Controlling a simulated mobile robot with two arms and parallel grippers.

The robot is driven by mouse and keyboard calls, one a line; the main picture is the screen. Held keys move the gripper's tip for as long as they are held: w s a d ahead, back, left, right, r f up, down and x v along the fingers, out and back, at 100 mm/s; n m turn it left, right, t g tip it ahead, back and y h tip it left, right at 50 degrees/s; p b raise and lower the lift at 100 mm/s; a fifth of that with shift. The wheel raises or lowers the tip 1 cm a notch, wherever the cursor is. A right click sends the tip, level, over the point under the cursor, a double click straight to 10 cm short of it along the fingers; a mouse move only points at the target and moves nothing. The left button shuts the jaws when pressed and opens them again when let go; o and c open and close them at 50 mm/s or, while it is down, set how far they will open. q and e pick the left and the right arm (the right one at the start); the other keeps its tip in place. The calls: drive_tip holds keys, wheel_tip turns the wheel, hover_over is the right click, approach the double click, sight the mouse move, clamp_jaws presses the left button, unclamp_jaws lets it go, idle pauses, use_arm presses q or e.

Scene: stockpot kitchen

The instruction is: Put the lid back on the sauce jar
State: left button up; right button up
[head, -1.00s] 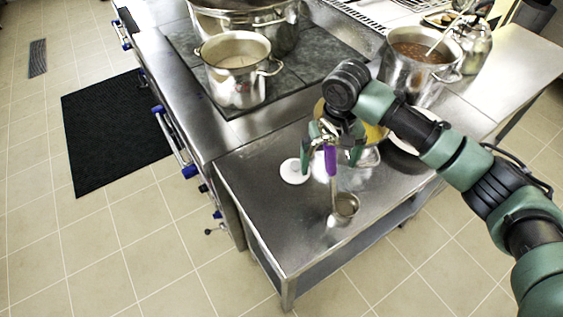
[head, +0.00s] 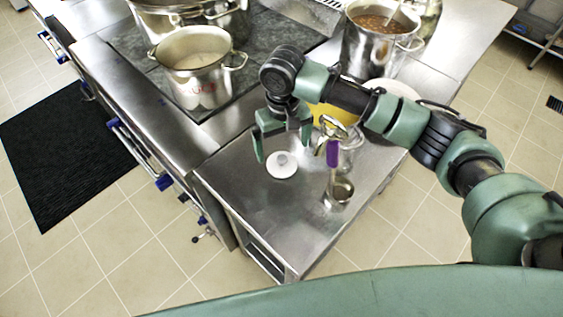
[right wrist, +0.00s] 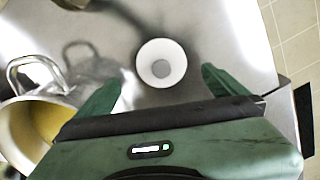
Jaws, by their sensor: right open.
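The lid, a round white disc with a small grey knob, lies flat on the steel counter in the head view (head: 282,168). It also shows between my fingers in the right wrist view (right wrist: 161,62). My right gripper (head: 284,146) is open and empty, with its fingers pointing down above the lid, one on each side. My left gripper is out of view.
A ladle with a purple handle (head: 332,153) stands upright just right of the gripper. A yellow-lined pot (right wrist: 28,128) is close to the left finger in the wrist view. Steel pots (head: 196,78) stand on the stove behind. The counter's front left is bare.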

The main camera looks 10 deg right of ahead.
sight(282, 158)
drive_tip(key=shift+f, duration=0.65)
wheel_tip(282, 158, down, 4)
drive_tip(key=shift+s+a+f+p, duration=0.1)
drive_tip(key=shift+f+p, duration=0.1)
drive_tip(key=shift+p, duration=0.6)
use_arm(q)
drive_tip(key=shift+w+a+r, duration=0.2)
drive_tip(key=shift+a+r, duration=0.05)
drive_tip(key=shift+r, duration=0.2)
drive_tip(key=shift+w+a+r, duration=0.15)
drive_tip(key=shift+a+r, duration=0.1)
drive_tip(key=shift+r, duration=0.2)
use_arm(e)
drive_tip(key=c, duration=1.4)
